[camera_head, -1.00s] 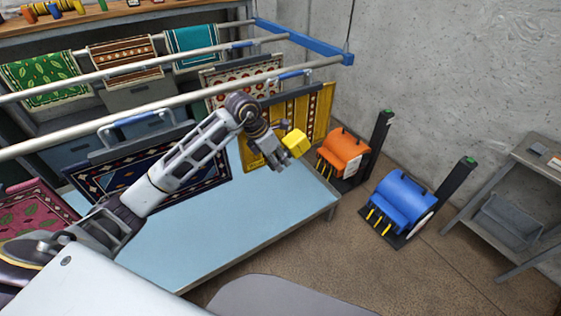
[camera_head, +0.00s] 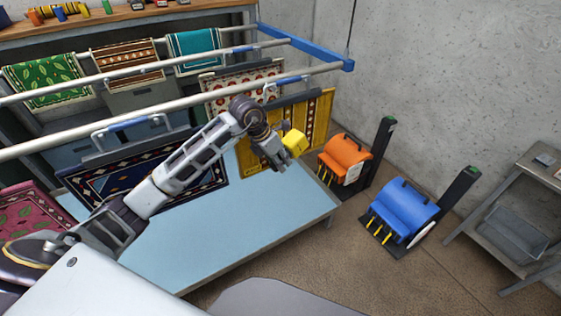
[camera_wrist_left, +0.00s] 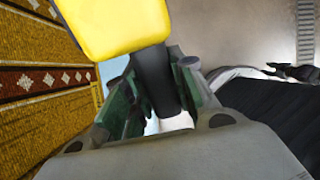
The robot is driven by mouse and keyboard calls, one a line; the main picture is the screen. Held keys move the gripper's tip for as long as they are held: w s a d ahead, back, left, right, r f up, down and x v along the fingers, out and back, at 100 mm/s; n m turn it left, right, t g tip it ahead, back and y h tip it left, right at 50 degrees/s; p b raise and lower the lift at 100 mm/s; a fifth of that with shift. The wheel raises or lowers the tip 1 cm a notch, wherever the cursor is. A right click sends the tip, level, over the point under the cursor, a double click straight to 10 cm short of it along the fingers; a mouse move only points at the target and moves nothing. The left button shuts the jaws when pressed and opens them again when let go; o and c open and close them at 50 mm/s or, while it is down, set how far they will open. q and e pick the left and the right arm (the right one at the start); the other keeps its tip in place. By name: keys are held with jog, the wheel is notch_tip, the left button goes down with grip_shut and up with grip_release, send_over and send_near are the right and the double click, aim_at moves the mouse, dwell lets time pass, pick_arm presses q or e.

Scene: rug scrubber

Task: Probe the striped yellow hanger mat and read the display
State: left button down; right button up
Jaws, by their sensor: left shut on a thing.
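The striped yellow hanger mat (camera_head: 316,115) hangs from a rail at the right end of the rack, partly hidden behind my left arm. Its yellow weave and brown diamond band fill the left of the left wrist view (camera_wrist_left: 40,90). My left gripper (camera_head: 284,160) is shut on a yellow probe (camera_head: 295,142) with a dark handle. The yellow head also shows large in the left wrist view (camera_wrist_left: 112,22). The probe appears beside the mat; I cannot tell whether they touch. No display is readable. My right gripper is not in view.
A pale blue table (camera_head: 240,220) stands below the rack. An orange scrubber (camera_head: 345,155) and a blue scrubber (camera_head: 403,208) stand on the floor to the right. A grey shelf (camera_head: 520,220) is at the far right. Other mats, including a dark blue one (camera_head: 110,185), hang nearby.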

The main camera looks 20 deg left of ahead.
pick_arm(q)
jog(key=shift+n, duration=0.3)
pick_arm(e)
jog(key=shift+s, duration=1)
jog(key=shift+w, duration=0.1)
pick_arm(q)
jog(key=shift+w, duration=0.1)
jog(key=shift+w+a, duration=0.2)
jog(key=shift+a, duration=0.1)
jog(key=w+a, duration=0.4)
jog(key=a, duration=0.2)
jog(key=shift+w, duration=0.4)
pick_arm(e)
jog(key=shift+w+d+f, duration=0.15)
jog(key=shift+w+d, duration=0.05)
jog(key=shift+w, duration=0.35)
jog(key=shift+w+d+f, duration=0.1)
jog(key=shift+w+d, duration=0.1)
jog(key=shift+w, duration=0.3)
pick_arm(q)
jog(key=shift+a, duration=0.1)
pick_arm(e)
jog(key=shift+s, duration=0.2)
